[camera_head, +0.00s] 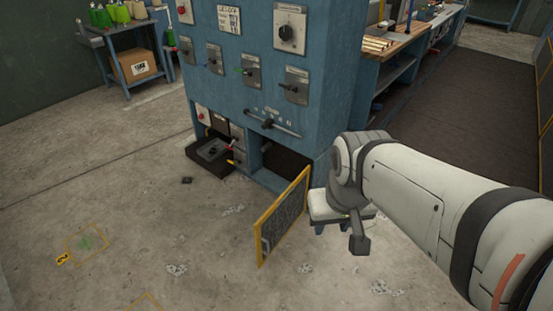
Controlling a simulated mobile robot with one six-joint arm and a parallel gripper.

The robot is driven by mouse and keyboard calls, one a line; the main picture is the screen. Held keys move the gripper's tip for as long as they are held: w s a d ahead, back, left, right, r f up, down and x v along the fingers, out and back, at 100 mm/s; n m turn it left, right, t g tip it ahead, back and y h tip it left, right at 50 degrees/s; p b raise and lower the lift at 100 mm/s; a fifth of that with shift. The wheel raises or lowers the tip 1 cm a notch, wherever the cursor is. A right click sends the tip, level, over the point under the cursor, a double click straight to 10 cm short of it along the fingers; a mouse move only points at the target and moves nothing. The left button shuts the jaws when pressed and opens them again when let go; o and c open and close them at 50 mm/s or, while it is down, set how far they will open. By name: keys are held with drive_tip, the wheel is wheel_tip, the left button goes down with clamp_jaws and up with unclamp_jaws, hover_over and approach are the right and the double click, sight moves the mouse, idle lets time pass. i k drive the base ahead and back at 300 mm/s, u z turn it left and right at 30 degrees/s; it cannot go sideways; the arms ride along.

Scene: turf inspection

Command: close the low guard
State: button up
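The low guard (284,216) is a dark mesh panel in a yellow frame. It stands swung open from the lower right of the blue cabinet (252,90), reaching out over the floor. The dark opening (285,165) behind it is uncovered. A small pale handle shows near the guard's free edge. The end of my arm, with what seems to be my gripper (359,243), hangs to the right of the guard, apart from it in the picture. Its fingers are too small and turned away to tell whether they are open or shut.
A low stool with a white seat (322,208) stands right of the guard, partly behind my arm. A black box (210,155) juts from the cabinet's lower left. A workbench (400,55) stands at the back right. The concrete floor left of the guard is mostly clear.

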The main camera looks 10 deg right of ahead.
sight(272, 227)
drive_tip(key=z, duration=0.1)
drive_tip(key=i, duration=1)
drive_tip(key=z, duration=1.2)
drive_tip(key=k, duration=0.35)
drive_tip(key=u, duration=0.5)
